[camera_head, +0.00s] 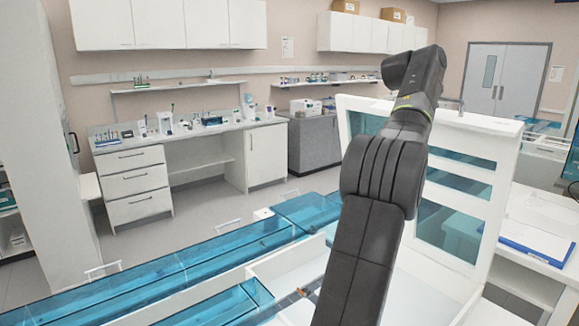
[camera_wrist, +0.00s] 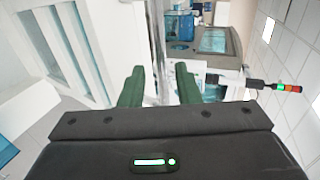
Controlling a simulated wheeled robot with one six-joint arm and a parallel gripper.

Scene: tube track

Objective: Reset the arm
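My arm rises through the middle of the head view, in front of a white panelled frame with blue panes (camera_head: 462,160). My gripper is hidden in that view. In the wrist view my gripper (camera_wrist: 160,88) shows two green fingers set apart, with nothing between them. The white frame's side (camera_wrist: 85,45) stands left of the fingers in the wrist view.
Blue-covered track troughs (camera_head: 180,275) run along the lower left. A white lab bench (camera_head: 135,185) with drawers and small lab items stands at the back left. A side table (camera_head: 535,225) with a blue-edged board is at the right. Open floor (camera_head: 215,215) lies between troughs and bench.

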